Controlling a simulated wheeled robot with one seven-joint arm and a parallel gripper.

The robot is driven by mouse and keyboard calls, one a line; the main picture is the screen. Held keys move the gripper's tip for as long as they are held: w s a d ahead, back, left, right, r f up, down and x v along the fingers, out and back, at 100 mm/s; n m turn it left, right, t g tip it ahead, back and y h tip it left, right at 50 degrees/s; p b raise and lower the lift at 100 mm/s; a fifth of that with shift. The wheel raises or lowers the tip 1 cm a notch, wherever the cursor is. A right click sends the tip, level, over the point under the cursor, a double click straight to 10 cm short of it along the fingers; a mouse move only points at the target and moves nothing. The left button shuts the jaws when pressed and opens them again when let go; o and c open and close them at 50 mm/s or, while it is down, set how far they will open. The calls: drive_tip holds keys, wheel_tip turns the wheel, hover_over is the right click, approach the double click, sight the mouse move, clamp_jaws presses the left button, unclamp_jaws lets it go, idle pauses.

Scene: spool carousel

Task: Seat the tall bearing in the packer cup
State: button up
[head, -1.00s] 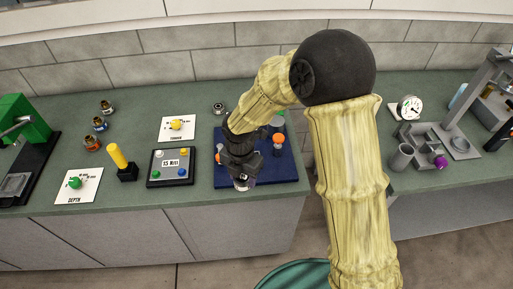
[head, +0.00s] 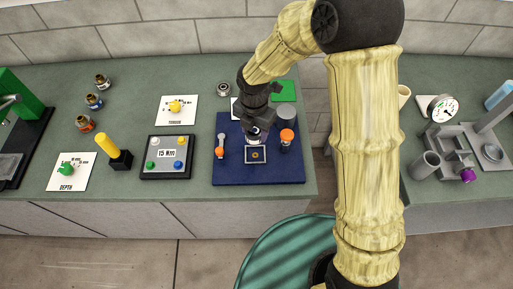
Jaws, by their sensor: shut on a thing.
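My gripper (head: 256,130) is over the dark blue mat (head: 232,176), pointing down. It is shut on a small silvery round piece (head: 255,139), which looks like a bearing; the dark fingers hide much of it. The piece shows just behind a small square block (head: 256,155) with a pale border and a gold ring at its centre. I cannot tell whether this block is the packer cup, nor whether the held piece touches anything. A grey cylinder (head: 287,113) stands to the right behind the gripper. Another bearing (head: 223,90) lies on the counter behind the mat.
Orange-topped items stand on the mat left (head: 219,151) and right (head: 287,138) of the gripper. My arm crosses the gap to the right counter, which holds a grey fixture (head: 455,150).

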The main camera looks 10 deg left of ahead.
drive_tip(key=shift+s+d, duration=0.15)
drive_tip(key=shift+f, duration=0.2)
wheel_tip(320, 180, down, 5)
drive_tip(key=shift+r+p, duration=0.1)
drive_tip(key=shift+p, duration=0.55)
drive_tip(key=shift+f, duration=0.25)
drive_tip(key=shift+w, duration=0.2)
